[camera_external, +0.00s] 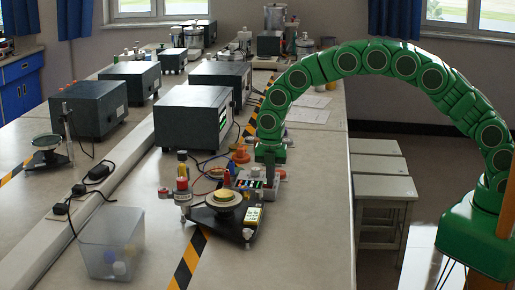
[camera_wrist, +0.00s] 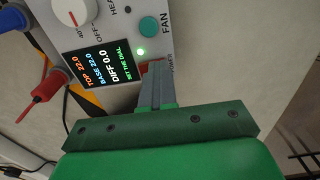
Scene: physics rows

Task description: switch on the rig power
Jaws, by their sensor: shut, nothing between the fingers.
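The control box (camera_wrist: 118,18) is pale grey. Its lit display (camera_wrist: 100,62) reads TOP 22.0, BASE 22.0, DIFF 0.0 and a line like SET THE DIAL. A green lamp (camera_wrist: 140,51) glows beside it. A red power switch (camera_wrist: 152,66) shows partly behind my fingertips, near a POWER label. My gripper (camera_wrist: 155,72) is shut and empty, its tips at the switch; I cannot tell whether they touch. In the external view my gripper (camera_external: 270,182) points down over the box (camera_external: 246,180), which stands behind the black-based rig (camera_external: 215,215).
A white dial (camera_wrist: 85,10) and a teal FAN button (camera_wrist: 149,27) are close by on the panel. A red plug (camera_wrist: 48,86) with a lead sits at the left. Grey instruments (camera_external: 193,118) and a clear bin (camera_external: 110,243) stand on the bench. The bench right of the box is clear.

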